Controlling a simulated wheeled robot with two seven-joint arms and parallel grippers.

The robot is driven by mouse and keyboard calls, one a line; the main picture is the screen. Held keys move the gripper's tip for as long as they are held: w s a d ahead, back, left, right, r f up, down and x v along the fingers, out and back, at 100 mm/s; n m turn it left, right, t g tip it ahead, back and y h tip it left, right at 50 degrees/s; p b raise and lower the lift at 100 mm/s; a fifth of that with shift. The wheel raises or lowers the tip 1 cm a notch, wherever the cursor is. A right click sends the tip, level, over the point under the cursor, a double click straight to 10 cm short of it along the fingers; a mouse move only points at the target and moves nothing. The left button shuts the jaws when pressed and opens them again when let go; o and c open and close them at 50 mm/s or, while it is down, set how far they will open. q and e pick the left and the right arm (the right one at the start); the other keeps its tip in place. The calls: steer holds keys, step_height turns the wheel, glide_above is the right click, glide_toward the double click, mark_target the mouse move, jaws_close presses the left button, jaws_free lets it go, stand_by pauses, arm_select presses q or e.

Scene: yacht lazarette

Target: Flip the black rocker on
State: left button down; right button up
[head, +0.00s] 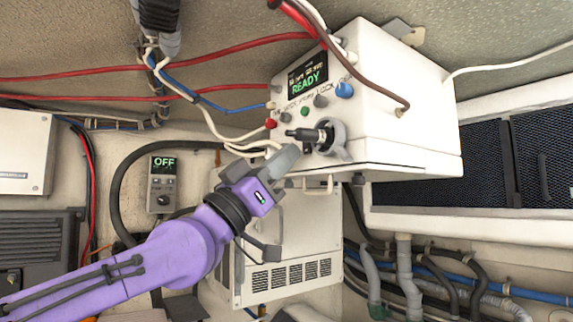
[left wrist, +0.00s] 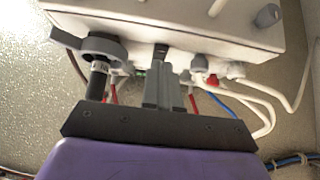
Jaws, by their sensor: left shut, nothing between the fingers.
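A white control box (head: 385,95) with a lit READY display (head: 308,78) hangs on the wall at the upper middle. In the left wrist view, a small black part (left wrist: 161,49), perhaps the rocker, is just beyond the left fingertips (left wrist: 162,66). I cannot tell whether they touch it.
A small grey unit (head: 162,185) reads OFF and has a black knob. Red, blue and white cables run around the white box. A vented white cabinet (head: 290,250) stands below, with dark mesh panels (head: 440,170) and hoses at the right.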

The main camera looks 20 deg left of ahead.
arm_select(q)
steer(key=b+v, duration=0.6)
steer(key=v, duration=0.6)
steer(key=shift+w+f, duration=0.25)
steer(key=shift+w, duration=0.15)
